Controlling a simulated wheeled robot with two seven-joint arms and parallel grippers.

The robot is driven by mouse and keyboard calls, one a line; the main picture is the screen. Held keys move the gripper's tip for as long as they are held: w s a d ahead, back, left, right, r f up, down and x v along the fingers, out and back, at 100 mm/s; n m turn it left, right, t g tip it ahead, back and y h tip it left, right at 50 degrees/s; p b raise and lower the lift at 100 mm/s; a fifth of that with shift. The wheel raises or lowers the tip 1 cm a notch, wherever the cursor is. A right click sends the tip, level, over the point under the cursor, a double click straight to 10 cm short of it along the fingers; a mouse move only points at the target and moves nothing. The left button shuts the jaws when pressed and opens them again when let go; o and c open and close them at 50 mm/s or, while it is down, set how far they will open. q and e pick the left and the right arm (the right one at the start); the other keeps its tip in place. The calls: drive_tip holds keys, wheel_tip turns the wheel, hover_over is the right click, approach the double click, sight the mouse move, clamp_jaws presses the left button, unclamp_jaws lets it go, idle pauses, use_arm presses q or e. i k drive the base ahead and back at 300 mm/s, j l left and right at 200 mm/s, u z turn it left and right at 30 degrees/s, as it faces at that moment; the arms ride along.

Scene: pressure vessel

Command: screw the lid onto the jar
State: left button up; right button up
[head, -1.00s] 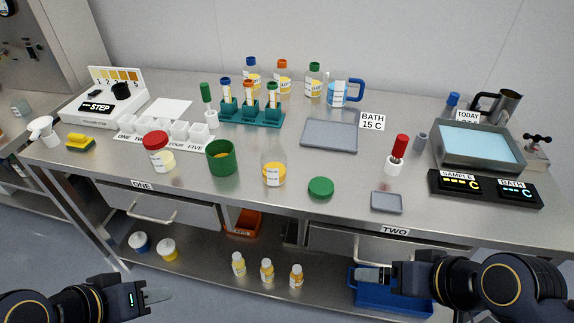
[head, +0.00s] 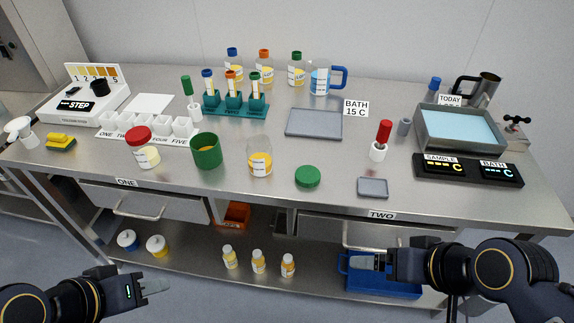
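An uncapped clear jar (head: 260,163) with orange contents and a white label stands upright near the table's front edge. A round green lid (head: 307,177) lies flat on the table to its right, apart from it. Another jar (head: 147,157) with a red lid (head: 138,136) on it stands further left. My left gripper (head: 155,286) is low at the left, in front of the table and away from the jar and lid. My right gripper (head: 366,262) is low at the right, also in front of the table. Both show side-on, so their finger gaps cannot be made out.
A green cup (head: 206,150) stands just left of the clear jar. A small grey tray (head: 373,187) and a red-topped bottle (head: 381,142) are right of the lid. A tube rack (head: 236,108) stands behind. Drawers (head: 155,203) and a lower shelf are below the tabletop.

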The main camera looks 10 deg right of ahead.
sight(258, 149)
drive_tip(key=i+j+z, duration=0.15)
drive_tip(key=j, duration=0.2)
drive_tip(key=i+j+z, duration=0.35)
drive_tip(key=j, duration=0.35)
drive_tip(key=i+j+z, duration=0.15)
drive_tip(key=j, duration=0.25)
drive_tip(key=i, duration=0.05)
